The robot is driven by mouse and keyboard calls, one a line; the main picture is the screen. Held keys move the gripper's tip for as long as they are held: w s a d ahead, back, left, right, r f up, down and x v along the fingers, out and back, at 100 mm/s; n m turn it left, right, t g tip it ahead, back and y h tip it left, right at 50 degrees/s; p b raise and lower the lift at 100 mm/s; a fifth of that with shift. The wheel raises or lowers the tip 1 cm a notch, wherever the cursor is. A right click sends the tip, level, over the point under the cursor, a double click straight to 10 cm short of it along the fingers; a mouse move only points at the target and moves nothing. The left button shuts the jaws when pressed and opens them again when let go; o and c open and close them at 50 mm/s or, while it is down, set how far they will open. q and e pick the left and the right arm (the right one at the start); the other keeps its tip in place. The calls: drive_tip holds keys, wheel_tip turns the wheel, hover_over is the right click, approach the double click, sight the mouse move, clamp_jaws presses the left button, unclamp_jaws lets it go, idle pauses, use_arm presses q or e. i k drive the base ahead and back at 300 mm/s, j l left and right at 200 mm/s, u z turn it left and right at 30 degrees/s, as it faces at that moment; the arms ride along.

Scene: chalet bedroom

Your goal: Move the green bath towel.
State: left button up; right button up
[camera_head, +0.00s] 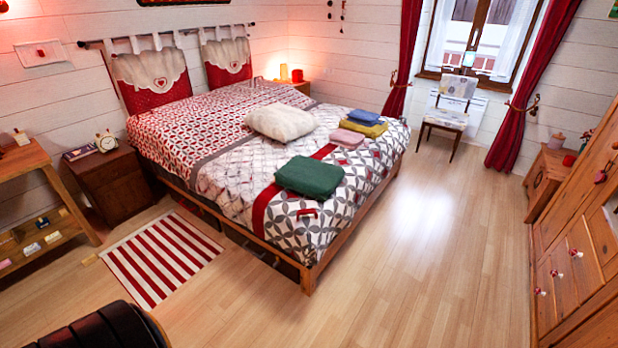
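The green bath towel (309,177) lies folded on the bed (232,168), near its front right corner. It rests on the patterned cover, partly over a red stripe. Nothing touches it from above. Neither of my grippers shows in the head view.
On the bed are a cream pillow (281,121), a pink folded cloth (347,138), a yellow one (364,128) and a blue one (364,117). A striped rug (162,258) lies left of the bed. The wooden floor (430,260) is clear between bed and dresser (580,250). A chair (447,116) stands by the window.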

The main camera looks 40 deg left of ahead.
sight(314, 178)
drive_tip(key=i+l+u, duration=0.2)
drive_tip(key=i, duration=0.4)
drive_tip(key=i+l+u, duration=0.15)
drive_tip(key=i, duration=0.4)
drive_tip(key=i+l+u, duration=0.2)
drive_tip(key=i, duration=0.35)
drive_tip(key=i+l+u, duration=0.2)
drive_tip(key=i+l, duration=0.25)
drive_tip(key=i, duration=0.1)
